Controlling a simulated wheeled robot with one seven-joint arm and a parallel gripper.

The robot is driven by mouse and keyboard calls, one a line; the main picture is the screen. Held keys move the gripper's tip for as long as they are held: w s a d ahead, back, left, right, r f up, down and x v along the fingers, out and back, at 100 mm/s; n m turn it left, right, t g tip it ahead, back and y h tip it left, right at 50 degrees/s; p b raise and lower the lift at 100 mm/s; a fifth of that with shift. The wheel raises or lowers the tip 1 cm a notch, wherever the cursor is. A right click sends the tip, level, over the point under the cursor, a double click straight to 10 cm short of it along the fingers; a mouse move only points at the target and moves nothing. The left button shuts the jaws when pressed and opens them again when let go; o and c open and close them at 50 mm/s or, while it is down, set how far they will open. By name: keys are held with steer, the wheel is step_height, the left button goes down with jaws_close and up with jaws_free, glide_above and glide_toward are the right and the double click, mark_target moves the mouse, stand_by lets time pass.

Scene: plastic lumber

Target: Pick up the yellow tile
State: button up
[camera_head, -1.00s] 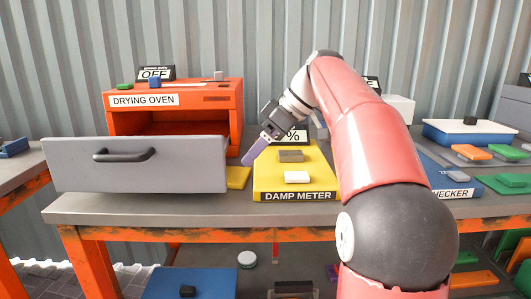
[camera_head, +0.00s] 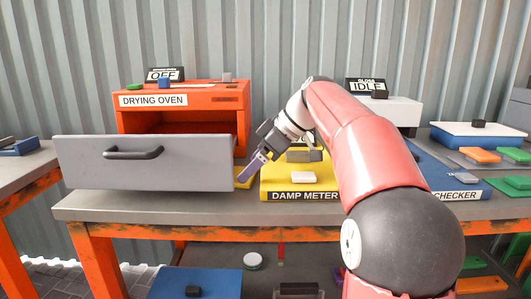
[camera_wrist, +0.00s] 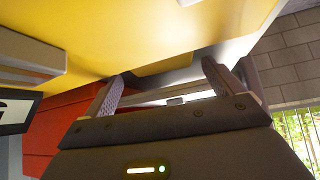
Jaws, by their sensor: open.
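The yellow tile (camera_head: 246,183) lies flat on the bench in the narrow gap between the grey drawer front and the yellow damp meter. It is partly hidden behind my gripper (camera_head: 245,179), which points down and left with its purple fingers at the tile. In the wrist view, my gripper's fingers (camera_wrist: 164,75) stand apart with nothing held between them. A darker yellow patch, seemingly the tile (camera_wrist: 170,66), shows just beyond and between the fingertips. I cannot tell whether they touch it.
The drying oven's grey drawer (camera_head: 200,150) stands open, close on the left. The damp meter (camera_head: 275,183), bearing a white piece (camera_head: 303,178) and a grey-brown one, is close on the right. My arm hides part of the bench and the blue checker (camera_head: 430,170).

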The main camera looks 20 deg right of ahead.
steer(key=shift+x, duration=1.15)
steer(key=c, duration=0.8)
steer(key=shift+o, duration=0.2)
steer(key=shift+s, duration=0.1)
